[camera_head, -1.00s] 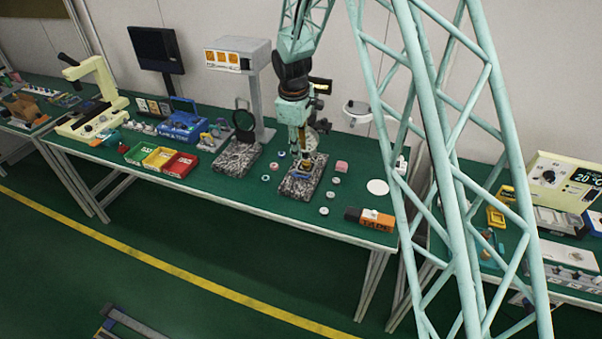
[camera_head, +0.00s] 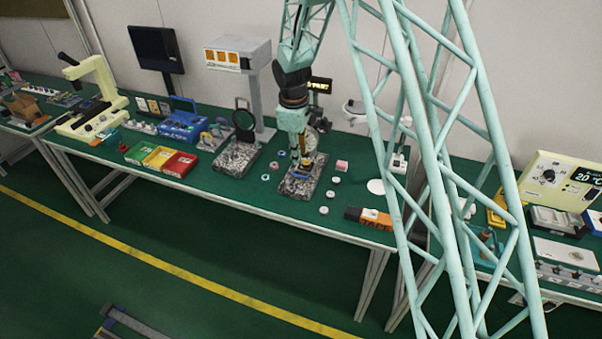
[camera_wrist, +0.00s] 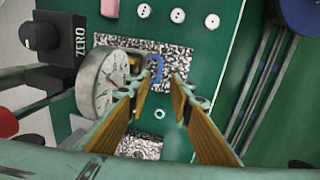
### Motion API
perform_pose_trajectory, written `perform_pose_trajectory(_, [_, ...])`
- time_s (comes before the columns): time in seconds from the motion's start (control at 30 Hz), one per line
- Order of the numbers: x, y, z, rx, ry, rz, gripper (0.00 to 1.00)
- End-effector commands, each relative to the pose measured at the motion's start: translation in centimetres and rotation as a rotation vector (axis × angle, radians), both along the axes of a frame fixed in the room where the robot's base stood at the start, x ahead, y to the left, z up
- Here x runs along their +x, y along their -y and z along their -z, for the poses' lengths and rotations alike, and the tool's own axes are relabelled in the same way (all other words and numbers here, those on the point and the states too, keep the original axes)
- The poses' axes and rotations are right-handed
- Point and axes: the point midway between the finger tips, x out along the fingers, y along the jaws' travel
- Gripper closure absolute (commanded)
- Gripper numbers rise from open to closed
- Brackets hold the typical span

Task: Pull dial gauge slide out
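The dial gauge (camera_wrist: 98,82), with a round white face, stands left of my gripper (camera_wrist: 160,86) in the wrist view. A speckled granite base (camera_wrist: 176,60) lies below the fingers. A small blue U-shaped piece (camera_wrist: 156,68), perhaps the slide's handle, is over the base just beyond the fingertips. My gripper is open, with a clear gap between its fingers and nothing seen in it. In the head view, my gripper (camera_head: 306,164) is low over the granite base (camera_head: 298,189), largely hiding the gauge (camera_head: 311,139) and slide. I cannot tell whether the fingers touch the blue piece.
A black knob block marked ZERO (camera_wrist: 55,40) is at upper left in the wrist view. White discs (camera_head: 331,195), a pink block (camera_head: 342,166) and an orange-black block (camera_head: 369,217) lie right of the base. A second granite stand (camera_head: 237,158) is left.

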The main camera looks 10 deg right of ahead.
Motion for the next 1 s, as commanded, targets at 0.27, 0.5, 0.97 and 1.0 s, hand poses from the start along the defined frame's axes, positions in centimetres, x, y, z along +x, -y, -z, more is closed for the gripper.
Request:
perform_pose_trajectory(0.27, [0.4, 0.3, 3.4, 0.0, -0.002, 0.001, 0.8])
perform_pose_trajectory(0.5, [0.9, 0.5, 6.2, 0.0, -0.002, 0.0, 0.8])
perform_pose_trajectory(0.97, [1.6, 0.8, 10.5, 0.001, -0.001, 0.001, 0.8])
perform_pose_trajectory(1.0, [1.6, 0.8, 10.7, 0.001, -0.001, 0.001, 0.8])
